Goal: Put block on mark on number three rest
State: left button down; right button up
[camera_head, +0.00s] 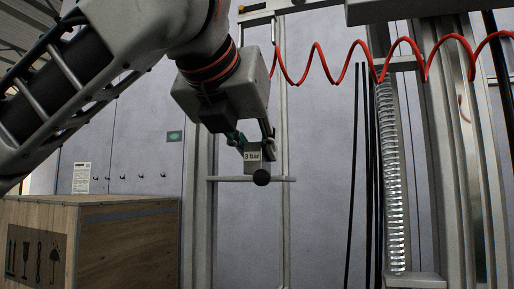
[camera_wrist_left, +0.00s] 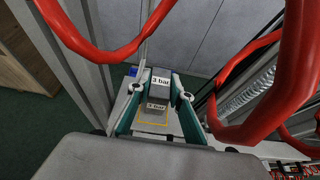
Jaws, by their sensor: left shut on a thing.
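My left gripper (camera_head: 256,140) is shut on a grey block (camera_head: 252,157) with a white "3 bar" label. In the left wrist view the block (camera_wrist_left: 161,88) sits between the fingertips (camera_wrist_left: 157,96), with "3 bar" lettering on two of its faces. Beneath it a yellow outlined mark (camera_wrist_left: 148,124) shows on a pale plate, partly hidden by the block and fingers. I cannot tell whether the block touches the plate. In the head view a thin grey bar (camera_head: 222,179) lies just under the block. My right gripper is not in view.
A black ball knob (camera_head: 261,177) is in front of the bar. A coiled red hose (camera_head: 340,78) crosses the upper right and loops close to the gripper in the wrist view (camera_wrist_left: 265,100). A wooden crate (camera_head: 125,235) stands at lower left. Metal posts (camera_head: 200,220) flank the bar.

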pick_arm(q)
jog(key=c, duration=1.8)
grip_release()
jog(key=shift+f, duration=0.1)
jog(key=shift+s+r, duration=0.1)
jog(key=shift+r, duration=0.1)
jog(key=v, duration=1.1)
jog(key=shift+s+a+r, duration=0.15)
jog(key=shift+s, duration=0.2)
